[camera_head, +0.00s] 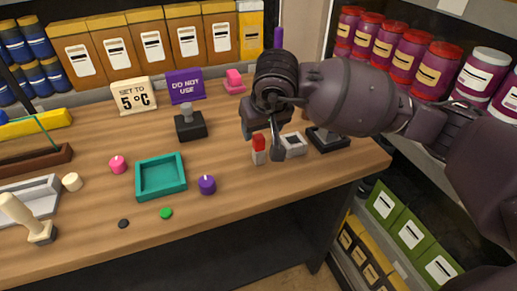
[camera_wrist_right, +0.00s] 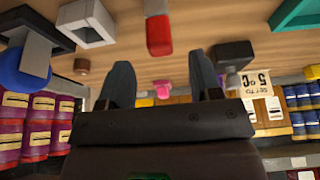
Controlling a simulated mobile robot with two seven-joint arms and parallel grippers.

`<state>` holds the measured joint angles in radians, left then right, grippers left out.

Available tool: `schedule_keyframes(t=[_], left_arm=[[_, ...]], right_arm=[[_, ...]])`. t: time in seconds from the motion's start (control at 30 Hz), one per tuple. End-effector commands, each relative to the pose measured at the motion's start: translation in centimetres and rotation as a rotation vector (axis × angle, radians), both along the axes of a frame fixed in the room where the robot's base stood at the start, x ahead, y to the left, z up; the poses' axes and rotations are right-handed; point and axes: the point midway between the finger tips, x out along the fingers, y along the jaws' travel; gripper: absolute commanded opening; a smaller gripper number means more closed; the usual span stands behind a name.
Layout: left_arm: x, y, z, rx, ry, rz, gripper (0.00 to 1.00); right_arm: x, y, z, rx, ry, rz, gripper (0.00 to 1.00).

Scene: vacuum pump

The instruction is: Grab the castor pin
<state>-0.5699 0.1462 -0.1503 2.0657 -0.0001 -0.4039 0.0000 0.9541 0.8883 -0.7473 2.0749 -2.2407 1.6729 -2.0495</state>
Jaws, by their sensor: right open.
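I cannot tell for certain which piece is the castor pin. One pin-like piece is a grey upright stub on a dark block (camera_head: 190,124), behind the teal tray; it also shows in the right wrist view (camera_wrist_right: 234,56). My right gripper (camera_head: 262,132) is open and empty over the table, right of that block. A small red-and-white piece (camera_head: 259,150) stands just below and in front of its fingers. The right wrist view shows both fingers (camera_wrist_right: 162,75) apart, with the red-and-white piece (camera_wrist_right: 158,32) beyond their tips. My left gripper is not in view.
A teal tray (camera_head: 138,178), a pink knob (camera_head: 117,164) and a purple knob (camera_head: 207,185) stand on the table. A grey square holder (camera_head: 293,145) and a black stand (camera_head: 328,139) are close by on the right. Signs and binders line the back.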

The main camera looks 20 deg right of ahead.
Motion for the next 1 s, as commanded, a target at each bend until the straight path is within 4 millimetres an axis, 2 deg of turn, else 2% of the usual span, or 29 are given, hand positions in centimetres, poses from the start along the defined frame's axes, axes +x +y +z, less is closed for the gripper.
schedule_keyframes(t=[0.2,0.3,0.67,1.0], left_arm=[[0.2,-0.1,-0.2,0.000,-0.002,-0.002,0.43],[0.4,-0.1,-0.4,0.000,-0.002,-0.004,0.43],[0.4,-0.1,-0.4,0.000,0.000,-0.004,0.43],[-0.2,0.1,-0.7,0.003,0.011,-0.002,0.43]], right_arm=[[0.5,0.1,-3.2,0.003,0.006,-0.002,0.58],[1.0,0.1,-4.1,0.002,0.004,-0.001,0.58],[1.3,0.1,-4.5,0.000,0.001,-0.001,0.57],[1.3,0.1,-4.5,0.000,0.001,-0.001,0.05]])
